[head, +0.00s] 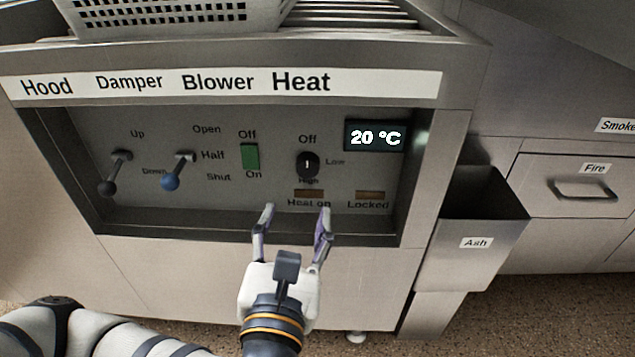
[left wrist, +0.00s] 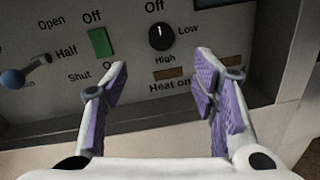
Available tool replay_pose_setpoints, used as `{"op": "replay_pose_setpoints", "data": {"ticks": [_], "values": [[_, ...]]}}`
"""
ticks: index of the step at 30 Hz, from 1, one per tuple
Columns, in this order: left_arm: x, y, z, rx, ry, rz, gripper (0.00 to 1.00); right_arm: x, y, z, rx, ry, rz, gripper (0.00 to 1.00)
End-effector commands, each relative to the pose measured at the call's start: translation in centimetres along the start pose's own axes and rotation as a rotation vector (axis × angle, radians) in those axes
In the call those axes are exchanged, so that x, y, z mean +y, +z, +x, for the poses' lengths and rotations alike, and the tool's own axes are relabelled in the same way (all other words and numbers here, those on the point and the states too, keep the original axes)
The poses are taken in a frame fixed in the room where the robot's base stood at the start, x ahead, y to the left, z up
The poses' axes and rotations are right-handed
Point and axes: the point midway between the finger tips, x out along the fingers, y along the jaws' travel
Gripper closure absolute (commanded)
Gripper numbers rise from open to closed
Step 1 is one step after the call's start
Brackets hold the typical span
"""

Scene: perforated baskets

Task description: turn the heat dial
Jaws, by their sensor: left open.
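The heat dial (head: 307,165) is a small black knob with a white mark, on the grey recessed panel under the "Heat" label. Its mark points up toward "Off", with "Low" at its right and "High" below. It also shows in the left wrist view (left wrist: 162,37). The display (head: 375,136) beside it reads 20 °C. My left gripper (head: 296,212) is open and empty, in front of and below the dial, apart from it. Its purple-padded fingers (left wrist: 160,84) are spread wide in the left wrist view, with the dial beyond them. My right gripper is not seen.
Left of the dial are a green blower switch (head: 250,156), a blue-knobbed damper lever (head: 174,177) and a dark hood lever (head: 112,179). A white perforated basket (head: 178,14) sits on top. The recess frame edges surround the panel. An ash bin (head: 470,235) juts out at right.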

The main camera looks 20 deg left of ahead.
Motion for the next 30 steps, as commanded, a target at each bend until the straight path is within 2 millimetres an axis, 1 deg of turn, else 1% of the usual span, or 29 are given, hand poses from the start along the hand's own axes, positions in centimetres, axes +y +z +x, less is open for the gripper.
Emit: {"op": "replay_pose_setpoints", "data": {"ticks": [2,9,12,15,19,26,27,29,30], "values": [[0.1,0.3,1.1,-0.004,0.004,0.000,0.47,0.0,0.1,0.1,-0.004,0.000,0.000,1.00],[0.1,0.2,7.2,-0.002,0.003,0.001,0.47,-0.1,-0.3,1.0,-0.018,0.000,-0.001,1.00],[0.0,0.3,9.3,-0.003,0.001,0.001,0.47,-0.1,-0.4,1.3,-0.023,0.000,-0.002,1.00],[0.0,0.3,10.8,-0.003,-0.001,0.002,0.47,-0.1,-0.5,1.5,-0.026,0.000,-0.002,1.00],[-0.1,0.5,11.7,-0.003,-0.003,0.001,0.47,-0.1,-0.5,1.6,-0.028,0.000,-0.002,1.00],[-0.1,0.5,11.7,-0.003,-0.004,0.002,0.47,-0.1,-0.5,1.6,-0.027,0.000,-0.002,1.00],[-0.1,0.5,11.7,-0.003,-0.004,0.002,0.56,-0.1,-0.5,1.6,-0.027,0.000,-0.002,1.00],[-0.1,0.5,11.7,-0.003,-0.004,0.002,0.69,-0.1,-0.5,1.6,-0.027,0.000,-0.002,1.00],[-0.1,0.5,11.7,-0.003,-0.004,0.002,0.78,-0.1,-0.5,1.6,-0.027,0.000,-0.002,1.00]]}}
